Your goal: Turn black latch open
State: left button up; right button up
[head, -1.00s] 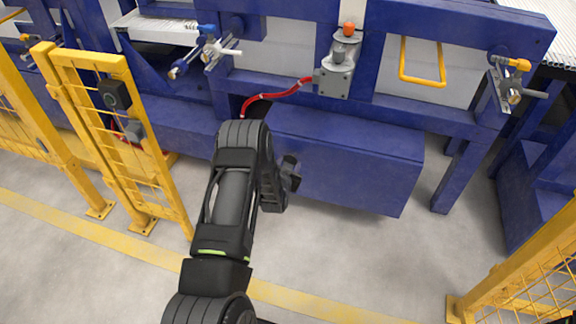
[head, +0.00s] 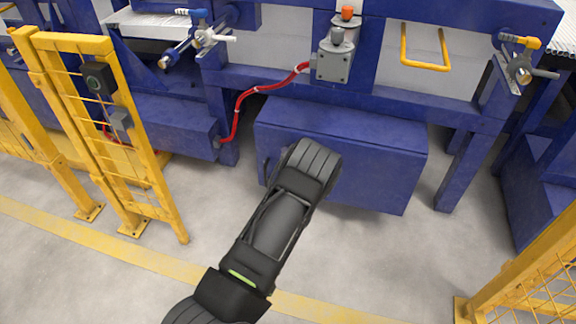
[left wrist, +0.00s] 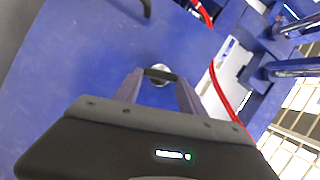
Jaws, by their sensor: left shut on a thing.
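The black latch (left wrist: 160,74) is a small dark bar on a round silver base, on a blue panel in the left wrist view. My left gripper (left wrist: 158,78) has its two fingers on either side of the latch and is shut on it. In the head view my left arm reaches up to the front of the blue box (head: 385,170) below the machine frame. The latch and the gripper's fingers are hidden behind the arm there. My right gripper is in neither view.
A red hose (head: 238,100) hangs left of the box and also runs along the right in the left wrist view (left wrist: 219,85). A yellow mesh gate (head: 80,43) stands at the left, another yellow fence (head: 535,262) at the lower right. The grey floor between is clear.

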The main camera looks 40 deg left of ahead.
pick_arm(q)
jog(key=shift+d+f+m+t+y+b, duration=0.1)
jog(key=shift+f+m+t+y+b, duration=0.2)
jog(key=shift+m+b, duration=0.6)
jog(key=shift+f+m+t+y+b, duration=0.1)
jog(key=shift+m+y+b, duration=0.3)
jog(key=shift+m+b, duration=0.45)
jog(key=o, duration=1.4)
jog(key=shift+c, duration=0.2)
jog(key=shift+r, duration=0.1)
